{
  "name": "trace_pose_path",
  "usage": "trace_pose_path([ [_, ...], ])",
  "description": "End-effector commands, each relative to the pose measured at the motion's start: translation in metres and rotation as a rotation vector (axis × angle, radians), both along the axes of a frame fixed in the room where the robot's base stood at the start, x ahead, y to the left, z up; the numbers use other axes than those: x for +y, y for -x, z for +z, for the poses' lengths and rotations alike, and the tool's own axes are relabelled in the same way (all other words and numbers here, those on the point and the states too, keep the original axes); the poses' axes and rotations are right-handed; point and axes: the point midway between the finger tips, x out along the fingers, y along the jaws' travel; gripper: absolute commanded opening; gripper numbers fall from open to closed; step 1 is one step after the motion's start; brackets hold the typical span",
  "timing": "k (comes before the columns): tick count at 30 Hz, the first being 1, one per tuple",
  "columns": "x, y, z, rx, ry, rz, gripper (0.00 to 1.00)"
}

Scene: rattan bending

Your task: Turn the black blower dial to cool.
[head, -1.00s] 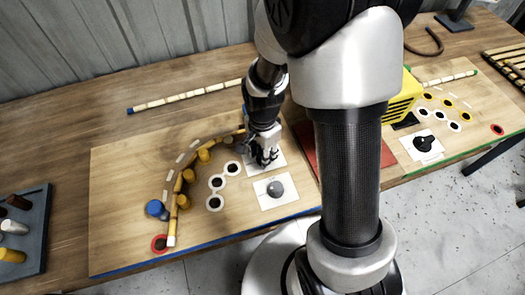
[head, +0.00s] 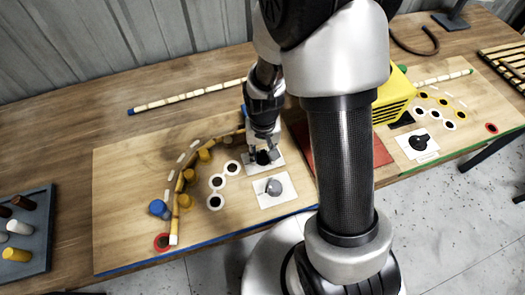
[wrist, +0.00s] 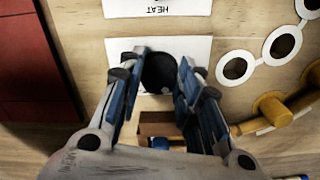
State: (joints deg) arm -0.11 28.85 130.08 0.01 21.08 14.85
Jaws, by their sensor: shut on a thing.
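The black dial (head: 264,158) sits on a white plate (head: 278,167) on the left board, close behind the grey dial (head: 273,187). My gripper (head: 262,154) reaches down over the black dial. In the wrist view, the black dial (wrist: 160,72) is between the two blue-padded fingers of my gripper (wrist: 162,75), which are shut on it. Its pointer direction and any markings by it cannot be made out. A plate labelled HEAT (wrist: 156,4) shows upside down at the top of the wrist view.
A bent rattan strip (head: 178,195) with yellow pegs (head: 187,201) and white-ringed holes (head: 216,202) lie left of my gripper. A red panel (head: 383,152) and yellow blower (head: 395,97) are to the right. Another black dial (head: 420,142) is on the right board. A peg tray (head: 40,225) stands far left.

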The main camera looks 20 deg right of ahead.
Motion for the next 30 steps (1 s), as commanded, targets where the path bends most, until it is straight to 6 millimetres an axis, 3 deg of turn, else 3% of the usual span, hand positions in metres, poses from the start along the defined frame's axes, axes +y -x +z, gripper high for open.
trace_pose_path([
  [30,-0.0044,-0.0014,0.0005,-0.001,0.000,0.903,0.08],
])
